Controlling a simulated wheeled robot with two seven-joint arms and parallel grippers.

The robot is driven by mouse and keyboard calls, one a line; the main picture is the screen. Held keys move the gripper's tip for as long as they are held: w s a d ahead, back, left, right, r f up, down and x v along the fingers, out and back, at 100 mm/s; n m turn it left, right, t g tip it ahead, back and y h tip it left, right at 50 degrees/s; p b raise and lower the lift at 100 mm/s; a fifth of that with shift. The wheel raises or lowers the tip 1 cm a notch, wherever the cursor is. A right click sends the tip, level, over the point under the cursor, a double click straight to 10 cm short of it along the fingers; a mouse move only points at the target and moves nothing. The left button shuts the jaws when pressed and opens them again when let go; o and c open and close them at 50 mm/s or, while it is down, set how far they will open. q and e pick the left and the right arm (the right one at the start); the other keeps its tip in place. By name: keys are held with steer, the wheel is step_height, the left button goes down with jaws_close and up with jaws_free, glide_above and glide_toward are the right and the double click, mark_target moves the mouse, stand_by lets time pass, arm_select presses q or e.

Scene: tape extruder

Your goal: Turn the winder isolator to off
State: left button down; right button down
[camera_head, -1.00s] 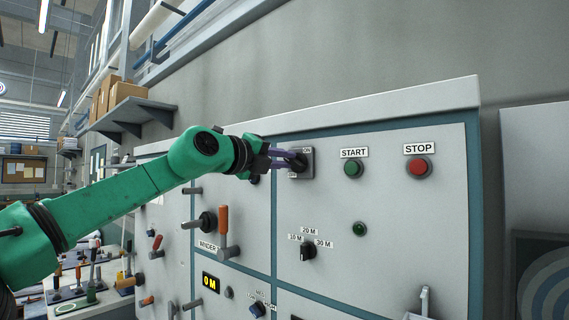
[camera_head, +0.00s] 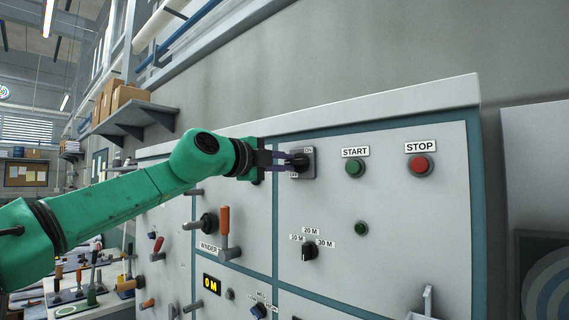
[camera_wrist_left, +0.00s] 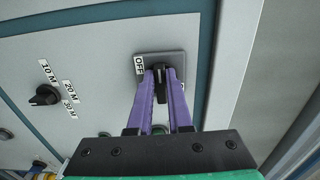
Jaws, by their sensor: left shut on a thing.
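A dark rotary switch on a square grey plate (camera_head: 308,154) sits high on the panel, left of START, with small ON and OFF labels. My left gripper (camera_head: 294,161) has its purple fingers shut on the switch's black knob (camera_wrist_left: 160,78), one finger on each side. In the left wrist view the OFF label (camera_wrist_left: 139,66) is beside the left finger; the ON label is hidden there. The WINDER label (camera_head: 209,247) is lower on the panel, near an orange-handled lever (camera_head: 224,224). I cannot read a winder name at the gripped switch. My right gripper is not in view.
A green START button (camera_head: 354,167), red STOP button (camera_head: 422,165) and black metre selector (camera_head: 309,251) are on the same panel face. Several levers project at the left. The space in front of the right panel is clear.

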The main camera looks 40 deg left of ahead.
arm_select(q)
steer(key=c, duration=0.8)
jaws_free()
steer(key=shift+c, duration=0.2)
steer(key=shift+s, duration=0.1)
steer(key=shift+s+f+b, duration=0.1)
steer(key=shift+s+b, duration=0.15)
steer(key=shift+b, duration=0.1)
steer(key=s+b, duration=0.5)
steer(key=s, duration=0.8)
steer(key=shift+s+b, duration=0.35)
steer(key=shift+s, duration=0.05)
steer(key=shift+d, duration=0.1)
